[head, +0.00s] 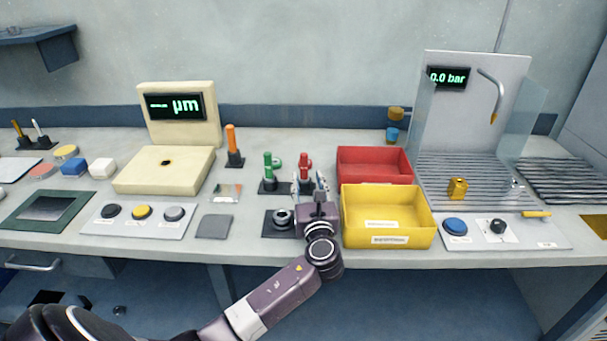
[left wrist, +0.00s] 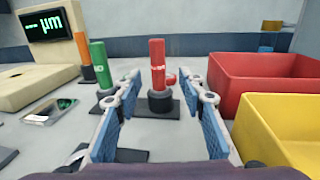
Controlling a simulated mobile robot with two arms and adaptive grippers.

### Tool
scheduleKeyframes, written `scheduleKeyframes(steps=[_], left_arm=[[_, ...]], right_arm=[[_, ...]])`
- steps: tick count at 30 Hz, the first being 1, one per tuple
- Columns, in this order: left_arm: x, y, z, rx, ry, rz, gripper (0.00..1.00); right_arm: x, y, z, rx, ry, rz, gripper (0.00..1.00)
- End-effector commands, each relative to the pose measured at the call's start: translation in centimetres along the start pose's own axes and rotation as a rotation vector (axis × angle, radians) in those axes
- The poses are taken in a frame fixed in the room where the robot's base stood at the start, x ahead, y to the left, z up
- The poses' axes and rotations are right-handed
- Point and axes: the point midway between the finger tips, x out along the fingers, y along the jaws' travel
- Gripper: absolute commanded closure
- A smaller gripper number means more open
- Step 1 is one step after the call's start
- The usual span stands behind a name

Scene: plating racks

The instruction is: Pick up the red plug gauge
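The red plug gauge (head: 304,168) stands upright on a dark base on the bench, left of the red bin. In the left wrist view the red plug gauge (left wrist: 157,65) is straight ahead, between and beyond the fingers, with a red ring part beside it. My left gripper (head: 320,186) is open and empty, just in front of the gauge. Its two blue-padded fingers (left wrist: 162,115) are wide apart in the left wrist view, and the gauge is apart from them. My right gripper is not in view.
A green plug gauge (head: 268,165) stands close on the left, and an orange-handled tool (head: 234,142) farther left. A red bin (head: 374,151) and a yellow bin (head: 420,241) stand close on the right. A dark block with a ring (head: 282,217) lies left of my gripper.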

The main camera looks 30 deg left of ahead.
Motion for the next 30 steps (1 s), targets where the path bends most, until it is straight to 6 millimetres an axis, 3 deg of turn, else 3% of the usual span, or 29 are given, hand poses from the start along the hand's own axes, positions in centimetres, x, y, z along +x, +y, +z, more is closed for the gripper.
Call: scheduleKeyframes(steps=[3, 6, 14, 18, 23, 30], left_arm=[[1.4, 0.1, -0.1, -0.001, -0.002, 0.002, 0.63], [2.7, 0.2, -0.1, -0.002, -0.003, 0.003, 0.63], [5.7, 0.2, 0.2, -0.002, 0.001, 0.002, 0.63], [6.1, 0.2, 0.4, -0.001, 0.001, 0.001, 0.63], [6.1, 0.2, 0.4, -0.001, 0.002, 0.001, 0.63], [6.0, 0.2, 0.4, -0.002, 0.002, 0.001, 0.89]], right_arm=[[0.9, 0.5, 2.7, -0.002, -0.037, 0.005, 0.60], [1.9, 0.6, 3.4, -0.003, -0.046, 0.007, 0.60], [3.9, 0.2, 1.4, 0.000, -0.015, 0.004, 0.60], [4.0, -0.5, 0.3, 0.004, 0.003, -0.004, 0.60], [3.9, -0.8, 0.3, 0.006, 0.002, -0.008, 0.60], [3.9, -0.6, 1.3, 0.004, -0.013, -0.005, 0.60]])
